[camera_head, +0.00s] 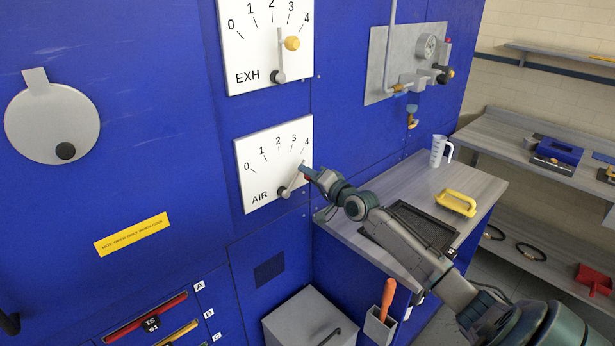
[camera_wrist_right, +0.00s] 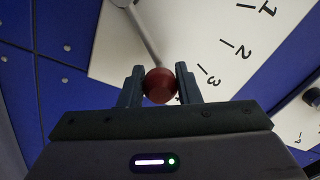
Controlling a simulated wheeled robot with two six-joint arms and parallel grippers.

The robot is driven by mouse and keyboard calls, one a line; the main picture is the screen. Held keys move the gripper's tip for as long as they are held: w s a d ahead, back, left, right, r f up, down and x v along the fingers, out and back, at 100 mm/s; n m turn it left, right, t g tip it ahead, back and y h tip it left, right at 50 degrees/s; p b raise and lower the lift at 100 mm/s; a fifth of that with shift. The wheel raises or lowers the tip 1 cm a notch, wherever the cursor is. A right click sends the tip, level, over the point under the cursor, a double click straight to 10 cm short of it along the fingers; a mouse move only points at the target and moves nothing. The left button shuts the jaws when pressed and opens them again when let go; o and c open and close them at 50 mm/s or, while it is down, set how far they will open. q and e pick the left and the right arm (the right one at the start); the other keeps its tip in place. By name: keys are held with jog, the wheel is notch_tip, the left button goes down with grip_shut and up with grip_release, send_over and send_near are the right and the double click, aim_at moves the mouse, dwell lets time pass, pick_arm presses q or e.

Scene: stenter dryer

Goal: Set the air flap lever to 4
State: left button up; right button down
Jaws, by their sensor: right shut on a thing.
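The AIR dial plate (camera_head: 262,172) is white, with marks 0 to 4, on the blue machine wall. Its grey air flap lever (camera_head: 292,184) slants up and right from its pivot, toward the 4 side. My right gripper (camera_head: 306,171) is at the lever's upper end. In the right wrist view, the right gripper (camera_wrist_right: 160,72) is shut on the lever's red knob (camera_wrist_right: 159,86), with a finger on each side. The grey lever (camera_wrist_right: 146,38) runs away behind it. The fingers are close to the 4 mark, so I cannot tell the exact reading. My left gripper is out of view.
Above is the EXH dial (camera_head: 252,50), its lever upright with a yellow knob (camera_head: 292,43). A grey box (camera_head: 300,318) stands below.

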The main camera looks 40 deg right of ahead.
dwell(0.4)
jog(key=c, duration=1.1)
grip_release()
jog(key=shift+d+f, duration=0.1)
jog(key=shift+s+p, duration=0.4)
jog(key=shift+s, duration=0.3)
jog(key=s+p, duration=0.6)
jog(key=s+d+p, duration=0.1)
jog(key=s+p, duration=0.2)
jog(key=shift+s, duration=0.2)
jog(key=shift+a, duration=0.1)
